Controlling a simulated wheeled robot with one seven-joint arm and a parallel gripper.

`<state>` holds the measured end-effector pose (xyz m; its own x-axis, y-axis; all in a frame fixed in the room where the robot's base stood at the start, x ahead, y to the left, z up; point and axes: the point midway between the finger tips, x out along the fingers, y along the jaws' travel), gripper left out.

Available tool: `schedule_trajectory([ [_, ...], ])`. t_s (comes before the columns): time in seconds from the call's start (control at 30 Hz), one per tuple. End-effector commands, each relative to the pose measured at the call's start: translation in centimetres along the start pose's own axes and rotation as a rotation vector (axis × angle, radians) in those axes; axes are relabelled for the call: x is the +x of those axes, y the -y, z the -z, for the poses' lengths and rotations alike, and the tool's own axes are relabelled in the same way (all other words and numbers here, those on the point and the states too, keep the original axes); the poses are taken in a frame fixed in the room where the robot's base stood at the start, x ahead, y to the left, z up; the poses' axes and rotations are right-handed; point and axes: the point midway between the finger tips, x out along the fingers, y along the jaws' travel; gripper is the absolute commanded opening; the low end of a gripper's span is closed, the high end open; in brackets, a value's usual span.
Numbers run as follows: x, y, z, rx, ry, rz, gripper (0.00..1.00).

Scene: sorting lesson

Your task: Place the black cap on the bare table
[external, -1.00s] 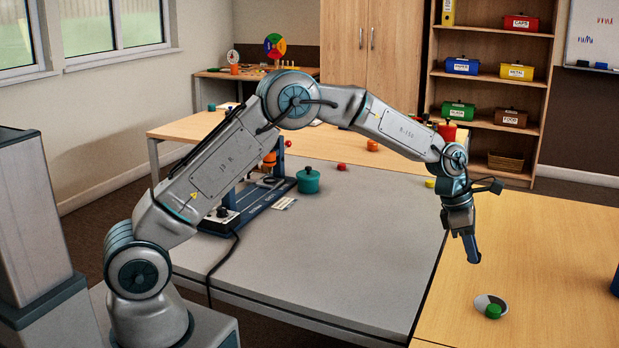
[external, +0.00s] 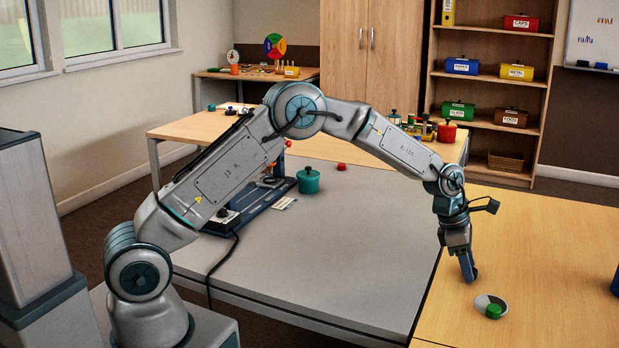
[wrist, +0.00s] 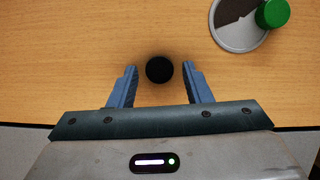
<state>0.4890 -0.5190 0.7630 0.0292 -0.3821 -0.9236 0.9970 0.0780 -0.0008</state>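The black cap (wrist: 159,69) is a small dark round thing on the bare wood table (wrist: 60,60) in the wrist view. My gripper (wrist: 160,67) is open, with one blue finger on each side of the cap and a gap between each finger and it. In the external view my gripper (external: 469,274) points down, low over the wood table near its left edge. I cannot make out the cap clearly there.
A round light-and-dark disc (external: 482,300) with a green cap (external: 493,312) on it lies close by, at upper right in the wrist view. A grey table (external: 330,260) adjoins on the left, with a teal pot (external: 309,181). Bare wood is free on the right.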

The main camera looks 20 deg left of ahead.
Motion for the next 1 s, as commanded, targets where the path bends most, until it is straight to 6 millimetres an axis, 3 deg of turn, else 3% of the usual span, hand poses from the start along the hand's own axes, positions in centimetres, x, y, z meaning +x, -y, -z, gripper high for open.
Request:
schedule_trajectory([
  [0.27, -0.8, -0.1, -0.2, 0.0, 0.002, -0.002, 0.45],
  [0.73, -9.9, 0.0, -0.2, 0.0, 0.002, -0.001, 0.45],
  [1.0, -12.2, 0.0, -0.1, 0.0, 0.0, 0.001, 0.45],
])
